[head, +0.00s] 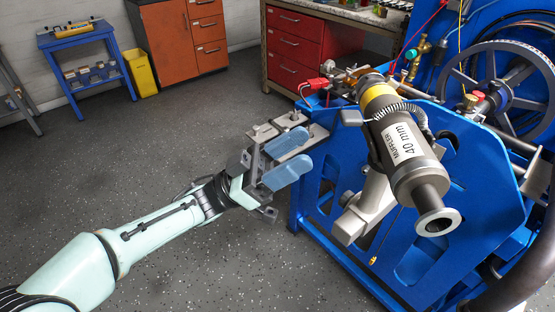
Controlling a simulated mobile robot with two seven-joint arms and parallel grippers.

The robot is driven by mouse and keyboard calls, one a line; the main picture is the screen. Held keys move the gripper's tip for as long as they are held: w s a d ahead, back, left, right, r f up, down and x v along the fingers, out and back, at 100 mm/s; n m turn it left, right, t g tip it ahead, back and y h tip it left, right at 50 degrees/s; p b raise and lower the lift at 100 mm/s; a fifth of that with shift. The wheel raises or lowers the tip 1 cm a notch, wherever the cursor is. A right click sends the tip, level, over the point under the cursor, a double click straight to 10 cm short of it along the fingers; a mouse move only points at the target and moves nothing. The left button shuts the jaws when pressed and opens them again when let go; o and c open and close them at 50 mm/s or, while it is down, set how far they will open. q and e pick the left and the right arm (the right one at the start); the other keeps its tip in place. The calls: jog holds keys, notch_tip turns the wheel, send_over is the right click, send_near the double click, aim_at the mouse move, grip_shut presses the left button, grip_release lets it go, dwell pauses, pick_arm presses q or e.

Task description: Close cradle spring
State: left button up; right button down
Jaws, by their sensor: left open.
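A grey muffler marked "MUFFLER 40 mm" (410,155) with a yellow band (378,98) sits tilted at the front of the blue engine stand (465,190). A ribbed, coiled spring-like piece (396,108) curves over its upper part, with a small grey tab (351,117) to its left. I cannot tell whether this is the cradle spring or whether it is closed. My left gripper (305,149) is open, with two blue fingers pointing right. It appears empty, left of the tab and apart from it in the picture. My right gripper is not in view.
A flat grey bracket (318,132) juts left from the stand behind my left fingers. A spoked wheel (500,85) and pipes are at the right. A red drawer cabinet (295,48), orange cabinet (168,42), yellow bin (140,72) and blue cart (68,52) stand behind. The left floor is clear.

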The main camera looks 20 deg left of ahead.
pick_arm(q)
jog(key=shift+v, duration=1.7)
jog(key=shift+d, duration=0.1)
